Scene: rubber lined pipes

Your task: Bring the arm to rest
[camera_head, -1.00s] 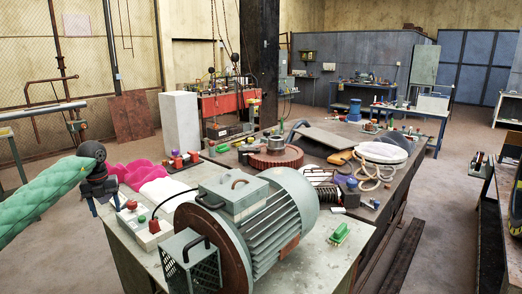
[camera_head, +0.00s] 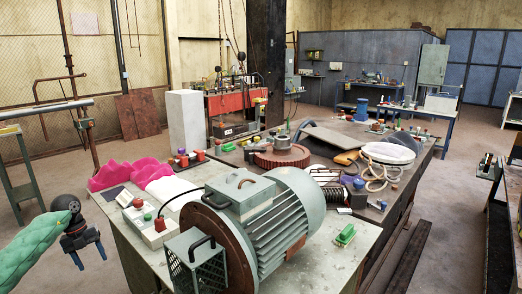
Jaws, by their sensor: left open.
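My left gripper (camera_head: 90,256) hangs at the lower left, at the end of my green-sleeved arm. Its two blue fingers point down and stand apart, with nothing between them. It is left of the workbench (camera_head: 135,231), off the bench top and apart from it. My right gripper is not in view.
A large grey-green motor (camera_head: 270,215) fills the bench front. A white block (camera_head: 186,120) stands behind. Floor left of the bench is clear.

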